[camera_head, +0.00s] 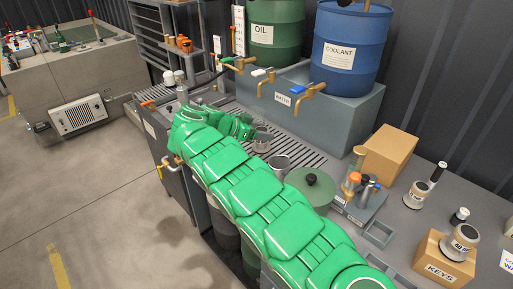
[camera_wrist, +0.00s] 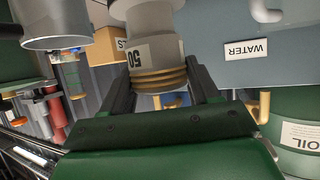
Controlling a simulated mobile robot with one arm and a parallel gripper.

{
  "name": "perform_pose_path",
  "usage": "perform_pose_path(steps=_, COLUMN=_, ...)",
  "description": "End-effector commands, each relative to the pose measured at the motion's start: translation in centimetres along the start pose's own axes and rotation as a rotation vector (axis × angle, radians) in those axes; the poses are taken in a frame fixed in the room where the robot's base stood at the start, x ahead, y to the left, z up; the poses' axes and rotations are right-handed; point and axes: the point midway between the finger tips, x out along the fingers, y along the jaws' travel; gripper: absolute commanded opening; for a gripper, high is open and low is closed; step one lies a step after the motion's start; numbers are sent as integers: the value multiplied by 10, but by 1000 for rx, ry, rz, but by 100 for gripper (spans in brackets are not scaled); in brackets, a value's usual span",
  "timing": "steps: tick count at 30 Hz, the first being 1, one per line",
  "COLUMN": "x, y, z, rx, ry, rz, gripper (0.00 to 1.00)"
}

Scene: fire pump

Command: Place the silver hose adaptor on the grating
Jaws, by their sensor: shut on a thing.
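My gripper (camera_wrist: 158,80) is shut on a silver hose adaptor (camera_wrist: 155,50), with a dark finger on either side. The adaptor has a "50" label and brass-coloured rings at the end nearest my palm. In the head view my gripper (camera_head: 250,131) is partly hidden by my green arm, and the silver adaptor (camera_head: 262,139) shows just to its right. The dark slotted grating (camera_head: 308,153) runs along the bench below the drums. The adaptor appears over the grating; I cannot tell whether it touches it.
A silver cup-like piece (camera_head: 279,163) stands near my arm. A green round lid (camera_head: 311,187) and a cardboard box (camera_head: 390,150) are to the right.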

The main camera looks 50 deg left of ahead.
Motion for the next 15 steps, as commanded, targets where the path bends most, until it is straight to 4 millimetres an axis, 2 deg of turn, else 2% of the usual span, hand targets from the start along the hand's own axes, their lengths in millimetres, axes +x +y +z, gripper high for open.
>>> perform_pose_path(steps=6, x=14, y=-1, z=31, rx=-3, ry=-1, rz=-3, gripper=18)
perform_pose_path(steps=15, x=23, y=-1, z=48, rx=-3, ry=-1, rz=-2, gripper=18)
